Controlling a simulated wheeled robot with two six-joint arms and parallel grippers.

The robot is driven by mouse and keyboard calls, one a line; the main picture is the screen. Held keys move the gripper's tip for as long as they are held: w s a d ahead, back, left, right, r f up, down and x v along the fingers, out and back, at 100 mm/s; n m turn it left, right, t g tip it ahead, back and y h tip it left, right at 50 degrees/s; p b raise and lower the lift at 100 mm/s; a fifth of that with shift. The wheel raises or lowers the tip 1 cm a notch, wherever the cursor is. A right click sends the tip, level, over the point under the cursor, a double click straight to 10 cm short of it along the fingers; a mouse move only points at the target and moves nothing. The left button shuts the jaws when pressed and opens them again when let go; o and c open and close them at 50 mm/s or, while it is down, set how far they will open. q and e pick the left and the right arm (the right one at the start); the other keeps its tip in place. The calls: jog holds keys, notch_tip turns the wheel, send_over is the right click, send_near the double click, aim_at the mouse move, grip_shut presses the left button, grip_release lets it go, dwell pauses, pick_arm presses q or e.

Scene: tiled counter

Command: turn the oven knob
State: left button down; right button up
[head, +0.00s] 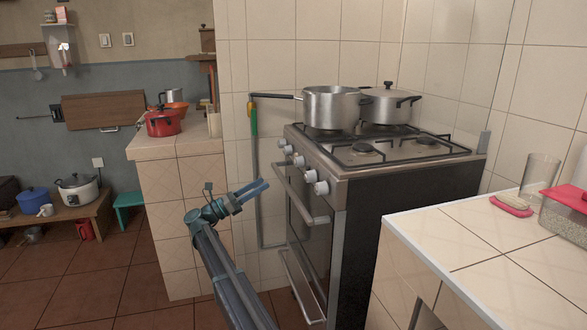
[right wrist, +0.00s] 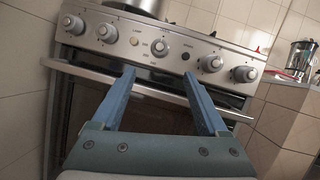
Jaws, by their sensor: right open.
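The oven (head: 405,205) has a row of pale round knobs along its front panel, such as the near knob (head: 321,188). The right wrist view shows the panel head-on, with the middle knob (right wrist: 159,48) just above and between my fingers and others to both sides. My right gripper (head: 266,185) is in front of the oven, at the left of it in the head view. Its blue fingers (right wrist: 159,73) are open and empty, pointing at the panel, and appear apart from every knob. My left gripper is not in view.
An oven door handle (head: 300,200) runs below the knobs. A saucepan (head: 332,108) and a lidded pot (head: 388,105) stand on the stove. A tiled counter (head: 430,235) is at the right, and another counter with a red pot (head: 163,122) at the left.

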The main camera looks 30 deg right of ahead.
aim_at(299, 162)
jog(key=p+x, duration=0.4)
jog(key=x, duration=0.8)
jog(key=shift+p+x, duration=0.45)
jog(key=shift+x, duration=0.3)
grip_shut()
